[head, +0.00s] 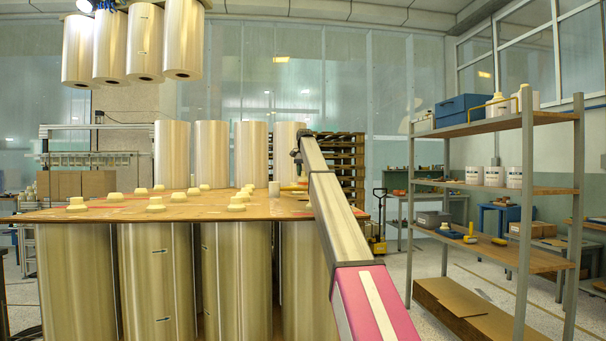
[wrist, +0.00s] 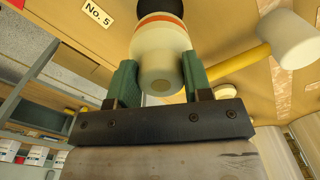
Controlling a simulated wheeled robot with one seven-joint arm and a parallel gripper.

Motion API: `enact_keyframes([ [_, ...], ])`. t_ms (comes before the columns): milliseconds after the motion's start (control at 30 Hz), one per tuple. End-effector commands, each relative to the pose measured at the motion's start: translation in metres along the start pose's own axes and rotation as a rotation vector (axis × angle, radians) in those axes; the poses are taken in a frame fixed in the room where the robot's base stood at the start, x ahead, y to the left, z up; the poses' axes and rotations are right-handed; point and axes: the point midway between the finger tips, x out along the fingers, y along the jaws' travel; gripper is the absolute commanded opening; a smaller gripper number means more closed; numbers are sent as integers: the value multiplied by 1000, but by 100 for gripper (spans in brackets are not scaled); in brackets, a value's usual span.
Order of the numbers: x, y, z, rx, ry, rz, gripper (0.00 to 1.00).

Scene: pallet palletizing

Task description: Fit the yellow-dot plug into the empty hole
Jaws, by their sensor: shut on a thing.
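My gripper (wrist: 158,88) has its green-padded fingers shut on a cream plug (wrist: 160,50) with an orange band near its far end. No yellow dot on the held plug can be made out in the wrist view. A dark round patch (wrist: 160,7) shows right beyond the plug at the top edge; it looks like a hole, but I cannot tell whether the plug touches it. In the head view my gripper is small, at the right rear of the wooden board (head: 130,213), and the held plug is not clear there.
Several cream plugs (head: 155,204) stand on the board. A mallet with a yellow handle (wrist: 240,64) and a pale head (wrist: 286,40) lies close on the right. A "No. 5" label (wrist: 98,14) is on the left. Shelves (head: 490,260) stand at the right. Rolls (head: 143,42) hang at upper left.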

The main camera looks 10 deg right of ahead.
Motion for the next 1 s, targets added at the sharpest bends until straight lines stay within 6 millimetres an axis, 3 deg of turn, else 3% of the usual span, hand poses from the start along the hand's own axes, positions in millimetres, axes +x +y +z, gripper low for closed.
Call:
enact_keyframes([
  [267, -1, 0, 6, -1, 1, -1, 23],
  [867, 46, 0, 5, -1, 0, 0, 23],
  [1000, 46, 0, 4, 0, 0, 0, 23],
])
